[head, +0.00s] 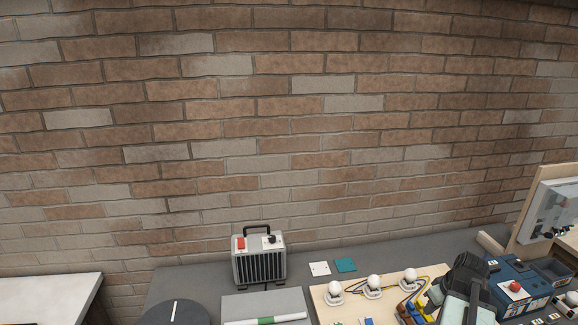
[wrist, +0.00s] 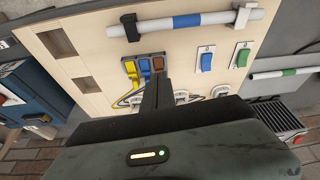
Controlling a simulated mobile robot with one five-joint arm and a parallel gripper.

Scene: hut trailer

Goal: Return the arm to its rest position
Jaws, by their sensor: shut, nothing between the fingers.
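My gripper (wrist: 157,88) shows in the wrist view as a dark, narrow pair of fingers, closed together with nothing between them. It is in front of a pale wooden board (wrist: 95,52), and its tip appears just below a connector with blue, yellow and brown parts (wrist: 144,66). I cannot tell the gap between tip and board. In the head view a dark part of my arm is at the lower right, over the bench and covering part of the board (head: 322,297); the fingertips cannot be made out there.
The board carries a white tube with a blue band (wrist: 187,21), a blue switch (wrist: 207,61), a green switch (wrist: 243,56) and white bulbs (head: 375,281). A heater (head: 258,262) and a blue box (head: 510,280) stand nearby. A brick wall (head: 280,130) closes the back.

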